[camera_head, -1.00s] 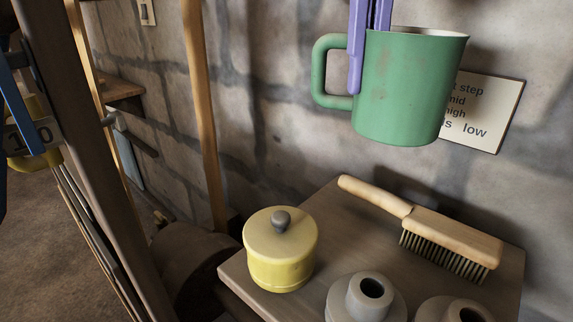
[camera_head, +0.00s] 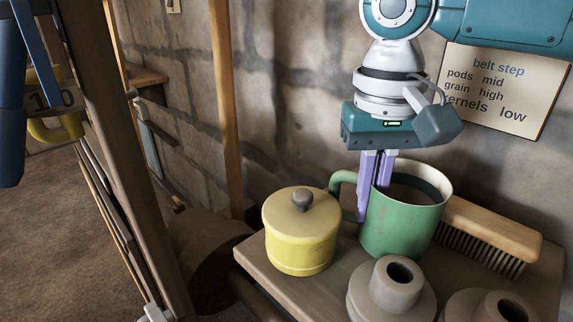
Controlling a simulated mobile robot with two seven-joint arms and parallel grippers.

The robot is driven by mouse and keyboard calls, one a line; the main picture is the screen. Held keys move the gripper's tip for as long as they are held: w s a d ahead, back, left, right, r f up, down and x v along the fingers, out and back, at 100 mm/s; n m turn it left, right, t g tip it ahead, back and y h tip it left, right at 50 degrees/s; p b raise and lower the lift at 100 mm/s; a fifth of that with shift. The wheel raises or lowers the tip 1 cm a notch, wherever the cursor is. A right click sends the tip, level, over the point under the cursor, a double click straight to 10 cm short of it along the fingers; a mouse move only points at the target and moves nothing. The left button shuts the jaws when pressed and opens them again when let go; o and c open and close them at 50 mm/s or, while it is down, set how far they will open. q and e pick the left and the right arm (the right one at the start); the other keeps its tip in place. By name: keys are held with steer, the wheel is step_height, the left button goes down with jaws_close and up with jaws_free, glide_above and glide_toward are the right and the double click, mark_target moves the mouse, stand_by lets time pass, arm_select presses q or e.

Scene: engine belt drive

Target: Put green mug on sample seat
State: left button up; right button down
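The green mug (camera_head: 403,232) is upright at the wooden table, behind a grey flanged piece and in front of the brush. Its handle points left, toward the yellow pot. My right gripper (camera_head: 372,200) reaches down from above. Its purple fingers are shut on the mug's wall near the handle, one inside the rim and one outside. The mug's base is low over the tabletop; I cannot tell whether it touches. I cannot make out which thing is the sample seat. My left gripper is not in view.
A yellow lidded pot (camera_head: 300,243) stands close left of the mug. Grey flanged pieces (camera_head: 391,293) stand in front, and a wooden brush (camera_head: 495,231) lies behind to the right. A sign (camera_head: 503,88) hangs on the stone wall. Brown posts (camera_head: 110,120) stand at left.

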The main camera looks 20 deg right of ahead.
steer(key=shift+f, duration=0.2)
steer(key=c, duration=1.5)
jaws_free()
steer(key=o, duration=0.4)
steer(key=shift+o, duration=0.2)
